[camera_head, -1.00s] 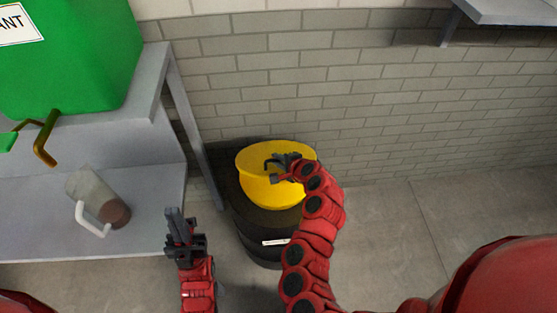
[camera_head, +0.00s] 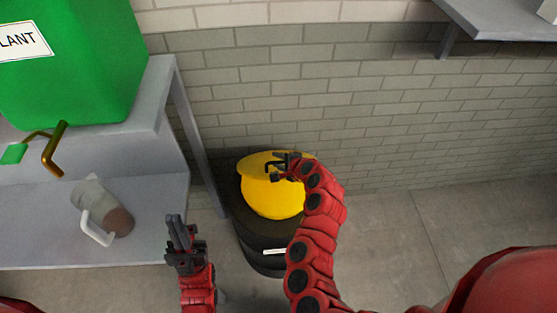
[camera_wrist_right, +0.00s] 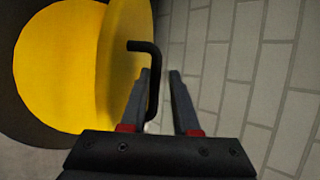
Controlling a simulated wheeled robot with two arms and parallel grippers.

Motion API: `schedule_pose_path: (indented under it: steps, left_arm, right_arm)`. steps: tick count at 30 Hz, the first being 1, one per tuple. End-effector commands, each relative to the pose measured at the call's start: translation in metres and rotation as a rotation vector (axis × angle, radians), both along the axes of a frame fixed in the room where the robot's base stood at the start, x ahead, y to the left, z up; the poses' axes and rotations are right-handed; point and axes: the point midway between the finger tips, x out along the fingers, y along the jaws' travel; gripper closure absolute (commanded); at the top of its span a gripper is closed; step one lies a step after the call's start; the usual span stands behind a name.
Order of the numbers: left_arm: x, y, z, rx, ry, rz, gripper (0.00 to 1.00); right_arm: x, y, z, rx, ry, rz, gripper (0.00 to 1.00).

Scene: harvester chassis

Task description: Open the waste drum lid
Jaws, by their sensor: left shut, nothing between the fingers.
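The black waste drum (camera_head: 250,228) stands on the floor beside the bench, with a yellow funnel (camera_head: 272,198) on top. Its yellow lid (camera_head: 249,168) is raised at the wall side of the funnel. In the right wrist view the lid (camera_wrist_right: 123,55) shows nearly edge-on, beside the uncovered funnel bowl (camera_wrist_right: 55,65). My right gripper (camera_head: 280,164) is at the lid's black bent handle (camera_wrist_right: 153,80). In the wrist view the fingers (camera_wrist_right: 160,78) are apart, the handle lying close to the left one. My left gripper (camera_head: 177,230) is shut and empty, left of the drum.
A grey bench (camera_head: 150,180) stands at the left. It carries a green container (camera_head: 75,75) with a brass tap (camera_head: 54,150) and, lower, a tilted jug (camera_head: 100,208). A brick wall (camera_head: 330,110) is behind the drum. Floor to the right is clear.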

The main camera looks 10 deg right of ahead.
Motion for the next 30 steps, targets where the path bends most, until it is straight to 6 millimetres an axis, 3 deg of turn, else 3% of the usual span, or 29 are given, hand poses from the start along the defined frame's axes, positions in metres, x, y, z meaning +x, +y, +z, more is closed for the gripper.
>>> schedule_pose_path:
  steps: [14,30]
  left_arm:
    - [0.0,0.0,-0.003,0.0,0.0,0.0,1.0]
    - [0.0,0.0,-0.016,0.0,0.0,0.0,1.0]
  right_arm:
    - [-0.01,-0.006,0.009,-0.001,-0.004,-0.002,0.73]
    - [-0.067,-0.037,0.056,-0.001,-0.004,-0.002,0.73]
